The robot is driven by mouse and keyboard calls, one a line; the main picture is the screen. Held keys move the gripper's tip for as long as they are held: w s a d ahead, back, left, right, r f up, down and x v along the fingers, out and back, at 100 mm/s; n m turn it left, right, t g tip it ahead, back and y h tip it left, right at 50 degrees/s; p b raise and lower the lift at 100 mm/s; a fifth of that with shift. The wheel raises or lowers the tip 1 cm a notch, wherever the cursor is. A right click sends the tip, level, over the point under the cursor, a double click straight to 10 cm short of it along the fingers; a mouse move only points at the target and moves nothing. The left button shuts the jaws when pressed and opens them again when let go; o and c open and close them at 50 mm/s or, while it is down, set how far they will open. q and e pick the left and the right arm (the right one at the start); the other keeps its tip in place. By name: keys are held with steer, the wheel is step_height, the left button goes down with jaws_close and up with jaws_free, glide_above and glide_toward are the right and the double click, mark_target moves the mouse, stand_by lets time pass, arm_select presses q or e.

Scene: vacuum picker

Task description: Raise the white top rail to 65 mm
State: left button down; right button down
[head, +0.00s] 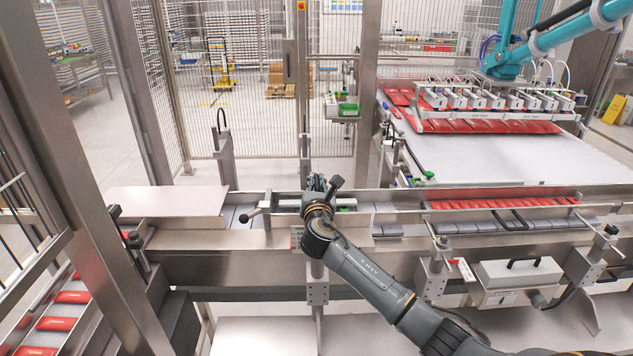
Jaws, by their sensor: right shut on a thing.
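My right gripper (318,186) reaches over the middle of the conveyor from the lower right. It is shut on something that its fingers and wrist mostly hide. A dark handle (336,183) sticks up at the fingers and seems to be the held thing. A pale rail (480,191) runs along the far side of the conveyor to the right. I cannot tell for certain whether this is the white top rail, and I see no height scale that I can read. My left gripper is not in view.
A lever with a black knob (246,218) and an upright post (223,160) stand left of my gripper. Red packs (500,203) lie in the conveyor on the right. A teal picker robot (510,58) hangs over a white belt (480,160). A steel frame post (75,160) stands at left.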

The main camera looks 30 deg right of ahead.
step_height(320, 180, up, 5)
steer(key=p, duration=0.4)
steer(key=shift+r, duration=0.2)
steer(key=c, duration=1.4)
jaws_free()
steer(key=shift+f, duration=0.1)
steer(key=shift+f, duration=0.1)
steer(key=v, duration=1.2)
steer(key=shift+s, duration=0.1)
